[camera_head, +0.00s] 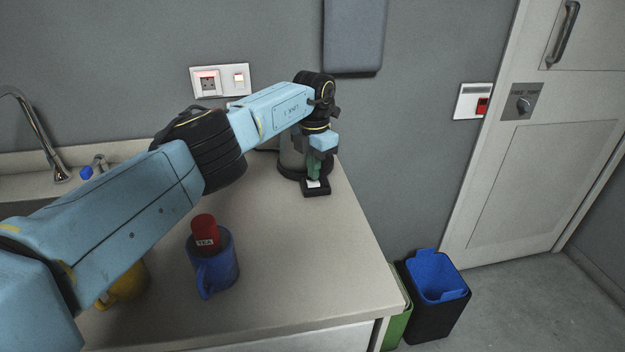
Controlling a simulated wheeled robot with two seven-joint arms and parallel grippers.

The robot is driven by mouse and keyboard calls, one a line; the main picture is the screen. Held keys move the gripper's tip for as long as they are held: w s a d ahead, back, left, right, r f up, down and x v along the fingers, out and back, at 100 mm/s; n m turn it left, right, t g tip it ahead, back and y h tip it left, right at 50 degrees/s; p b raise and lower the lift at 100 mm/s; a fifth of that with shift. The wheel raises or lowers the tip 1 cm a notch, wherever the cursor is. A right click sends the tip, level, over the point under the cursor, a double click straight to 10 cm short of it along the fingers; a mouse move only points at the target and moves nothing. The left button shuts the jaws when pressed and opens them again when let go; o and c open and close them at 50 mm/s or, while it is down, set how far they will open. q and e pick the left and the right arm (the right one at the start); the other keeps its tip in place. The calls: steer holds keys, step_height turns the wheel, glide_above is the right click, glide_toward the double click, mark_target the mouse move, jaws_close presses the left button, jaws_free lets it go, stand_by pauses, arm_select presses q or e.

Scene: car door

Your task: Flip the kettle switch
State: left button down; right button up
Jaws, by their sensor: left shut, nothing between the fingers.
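The kettle (290,160) stands at the back right of the counter, partly hidden by my left arm and gripper. Its dark base juts toward the front, with a small pale patch (313,184) on it, which looks like the switch area. My left gripper (314,177) points down in front of the kettle, just over this base. Its fingers are shut with nothing between them. I cannot tell whether the fingertips touch the switch. My right gripper is not in view.
A blue mug (224,264) with a red tea container (205,230) stands on the counter (300,270). A yellow mug (127,287) is partly behind my left arm. A wall socket (207,82) is behind. Bins (436,300) stand right of the counter's edge.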

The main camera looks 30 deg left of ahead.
mark_target(313, 182)
arm_select(q)
steer(key=shift+f, duration=0.45)
steer(key=shift+f+b, duration=0.5)
steer(key=shift+b, duration=0.1)
steer(key=shift+r+p, duration=0.7)
steer(key=shift+r, duration=0.05)
steer(key=shift+r+p, duration=2.15)
steer(key=shift+r, duration=0.7)
steer(key=shift+f, duration=0.1)
